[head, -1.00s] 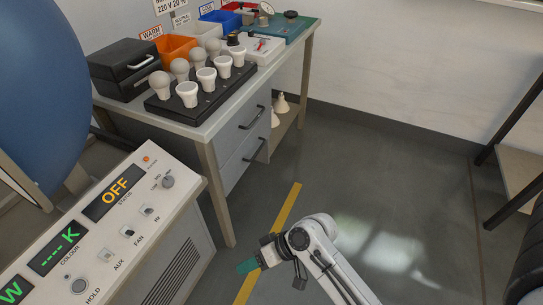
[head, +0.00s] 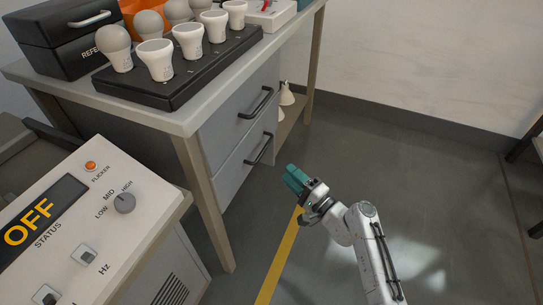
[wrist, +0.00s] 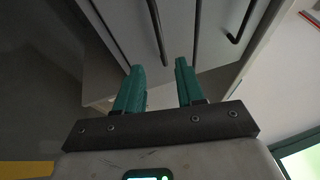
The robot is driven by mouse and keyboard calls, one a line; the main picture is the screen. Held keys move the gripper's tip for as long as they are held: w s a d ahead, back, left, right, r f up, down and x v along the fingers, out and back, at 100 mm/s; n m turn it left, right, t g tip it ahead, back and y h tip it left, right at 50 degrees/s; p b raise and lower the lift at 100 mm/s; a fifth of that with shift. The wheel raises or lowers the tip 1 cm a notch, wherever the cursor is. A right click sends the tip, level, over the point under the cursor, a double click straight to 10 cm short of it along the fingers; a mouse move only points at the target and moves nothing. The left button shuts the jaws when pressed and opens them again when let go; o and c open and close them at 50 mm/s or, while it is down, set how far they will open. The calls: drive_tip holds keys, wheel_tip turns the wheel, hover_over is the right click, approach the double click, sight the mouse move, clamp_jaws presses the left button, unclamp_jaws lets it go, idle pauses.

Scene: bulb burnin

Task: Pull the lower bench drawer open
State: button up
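The lower bench drawer (head: 236,175) is shut, a grey front with a dark bar handle (head: 259,150). My gripper (head: 291,175) is in front of it, to the right of and a little below the handle in the head view, apart from it. In the wrist view the two teal fingers of my gripper (wrist: 160,78) are spread with an empty gap. The lower handle (wrist: 157,32) shows just beyond the fingertips, roughly in line with the gap. The upper drawer handle (wrist: 242,22) is farther right there.
The upper drawer (head: 232,118) is also shut. The bench top (head: 195,118) carries a black bulb rack (head: 170,95) and a dark case (head: 65,45). A control console (head: 125,225) stands at the lower left. The floor right of the bench is clear, with a yellow line (head: 282,255).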

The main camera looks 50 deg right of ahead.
drive_tip(key=w+r+b, duration=0.1)
drive_tip(key=w, duration=0.8)
drive_tip(key=shift+w+r, duration=0.35)
drive_tip(key=shift+d, duration=0.1)
clamp_jaws()
